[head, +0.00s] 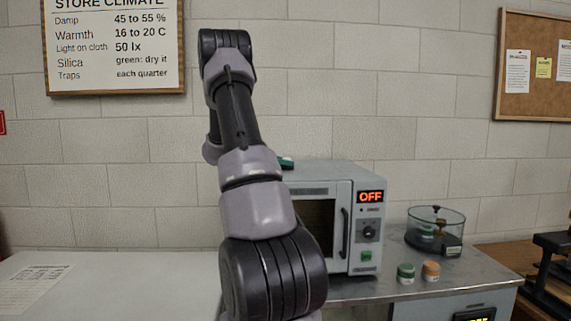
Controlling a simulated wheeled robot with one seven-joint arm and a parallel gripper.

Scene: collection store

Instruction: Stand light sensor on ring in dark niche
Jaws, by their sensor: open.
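My gripper is not in view; only links of my arm show, rising through the middle of the head view. I cannot make out a light sensor, a ring or a dark niche for certain. A grey oven-like cabinet (367,257) stands on the counter, partly hidden behind my arm. Its window is dark and its display reads OFF. A small teal thing (286,161) shows at its top beside my arm, too covered to identify.
A clear round container (436,231) with dark parts inside stands right of the cabinet on a grey counter (462,277). Two small jars, green-topped (405,273) and orange-topped (431,271), stand in front. A white surface (125,287) with a paper sheet lies left, mostly clear. Dark equipment (549,277) stands far right.

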